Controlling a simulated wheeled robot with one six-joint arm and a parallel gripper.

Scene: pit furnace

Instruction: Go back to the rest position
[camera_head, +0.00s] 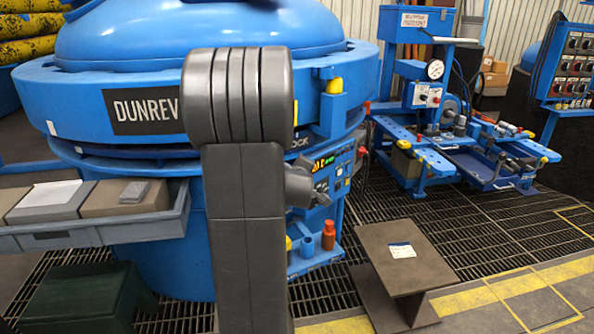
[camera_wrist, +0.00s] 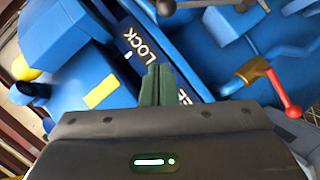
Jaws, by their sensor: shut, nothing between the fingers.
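My gripper (camera_wrist: 157,88) shows at the middle of the wrist view, its dark green fingers together and empty. Beyond the fingertips is a blue surface with a dark label reading LOCK (camera_wrist: 142,45). I cannot tell whether the fingertips touch it.
A red-handled brass valve (camera_wrist: 252,70) is right of the fingers. A brown stand (camera_head: 395,257) is front right. A blue test bench (camera_head: 440,155) stands behind open grating.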

